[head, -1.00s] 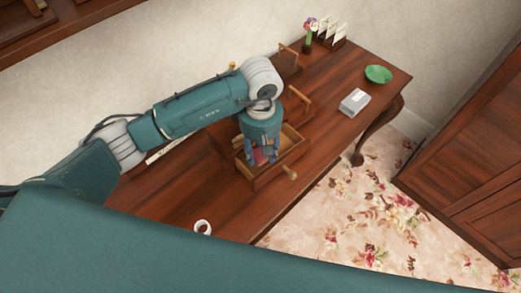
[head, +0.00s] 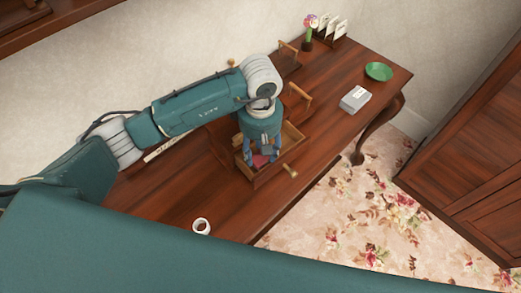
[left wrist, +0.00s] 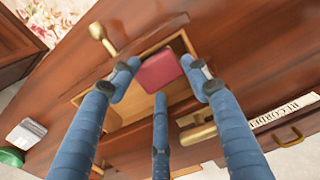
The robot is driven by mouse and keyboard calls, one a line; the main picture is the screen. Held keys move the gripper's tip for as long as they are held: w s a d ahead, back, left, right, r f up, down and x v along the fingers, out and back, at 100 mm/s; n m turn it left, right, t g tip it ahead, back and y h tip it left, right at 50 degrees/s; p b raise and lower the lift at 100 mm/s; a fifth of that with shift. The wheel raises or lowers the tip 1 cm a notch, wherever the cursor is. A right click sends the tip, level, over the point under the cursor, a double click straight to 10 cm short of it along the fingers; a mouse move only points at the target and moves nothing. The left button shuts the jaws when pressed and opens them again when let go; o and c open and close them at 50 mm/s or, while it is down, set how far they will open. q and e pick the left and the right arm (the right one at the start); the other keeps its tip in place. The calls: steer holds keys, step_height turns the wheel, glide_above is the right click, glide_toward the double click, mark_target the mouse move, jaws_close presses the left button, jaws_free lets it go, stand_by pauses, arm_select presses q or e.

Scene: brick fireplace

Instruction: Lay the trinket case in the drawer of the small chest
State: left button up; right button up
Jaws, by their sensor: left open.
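The trinket case (head: 260,160) is a small dark-red box. It lies in the pulled-out wooden drawer (head: 294,137) of the small chest, and the left wrist view shows it there too (left wrist: 159,71), near one side wall. My left gripper (head: 262,154) points down over the drawer. Its blue fingers (left wrist: 160,76) are spread around the case, with gaps showing beside it. The chest body is mostly hidden behind my left arm. My right gripper is not in view.
The drawer's knob (head: 290,171) sticks out toward the desk's front edge. A grey box (head: 355,99), green dish (head: 378,72), flower vase (head: 308,36) and letter rack (head: 331,32) stand toward the right end.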

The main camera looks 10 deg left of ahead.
mark_target(260, 156)
arm_select(q)
steer(key=shift+a+r+p, duration=0.1)
steer(key=shift+r+p, duration=0.75)
steer(key=shift+p, duration=0.25)
steer(key=shift+w+r+b, duration=0.2)
steer(key=shift+r+b, duration=0.45)
steer(key=shift+b, duration=0.25)
step_height(260, 156, up, 10)
steer(key=b, duration=0.2)
steer(key=shift+s, duration=0.2)
